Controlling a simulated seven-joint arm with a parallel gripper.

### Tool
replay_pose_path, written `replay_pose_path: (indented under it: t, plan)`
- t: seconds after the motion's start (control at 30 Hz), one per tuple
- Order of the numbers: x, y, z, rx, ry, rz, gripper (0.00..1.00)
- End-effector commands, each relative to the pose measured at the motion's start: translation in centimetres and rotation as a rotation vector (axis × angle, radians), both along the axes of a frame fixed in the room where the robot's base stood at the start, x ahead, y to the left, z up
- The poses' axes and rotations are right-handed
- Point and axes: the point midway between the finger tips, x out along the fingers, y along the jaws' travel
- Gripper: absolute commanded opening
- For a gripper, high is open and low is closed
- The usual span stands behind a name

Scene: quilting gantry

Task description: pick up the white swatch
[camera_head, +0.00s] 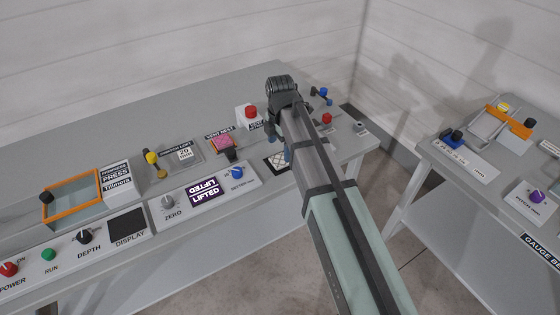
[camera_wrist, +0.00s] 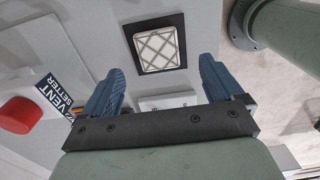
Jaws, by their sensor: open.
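The white swatch (camera_wrist: 157,49) is a small square with a dark lattice pattern. It lies in a dark square frame (camera_wrist: 181,22) on the grey table. In the head view the swatch (camera_head: 279,159) is partly hidden by my arm. My gripper (camera_wrist: 159,88) is open, with its two blue fingers spread and nothing between them. In the wrist view the swatch appears just beyond the fingertips, centred between them, and apart from them.
A white box with a red button (camera_head: 249,112) stands left of my gripper; the button also shows in the wrist view (camera_wrist: 19,115). A pink patch (camera_head: 222,142) and a control panel with a purple display (camera_head: 204,192) are further left. A second table (camera_head: 433,151) stands right, across a gap.

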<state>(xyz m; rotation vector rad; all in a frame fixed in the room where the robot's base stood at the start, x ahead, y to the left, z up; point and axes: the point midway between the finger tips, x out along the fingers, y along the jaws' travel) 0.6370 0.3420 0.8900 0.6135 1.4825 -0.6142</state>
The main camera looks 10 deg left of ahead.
Motion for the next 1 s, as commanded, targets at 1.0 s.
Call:
replay_pose_path:
  t: [1.0]
  plan:
    - [0.3,0.1,-5.3,0.001,-0.001,-0.001,0.82]
